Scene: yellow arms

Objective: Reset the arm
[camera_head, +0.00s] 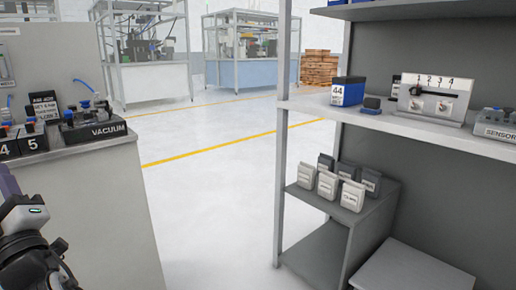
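I cannot make out two fingertips, so whether my gripper is open or shut does not show. I see nothing clearly held.
A grey bench (110,205) with a "VACUUM" unit (95,128) stands left. A shelf rack (284,130) at right holds a blue box (347,91), a numbered switch panel (433,97) and several labelled cartons (327,184). The floor (215,200) between them is clear.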

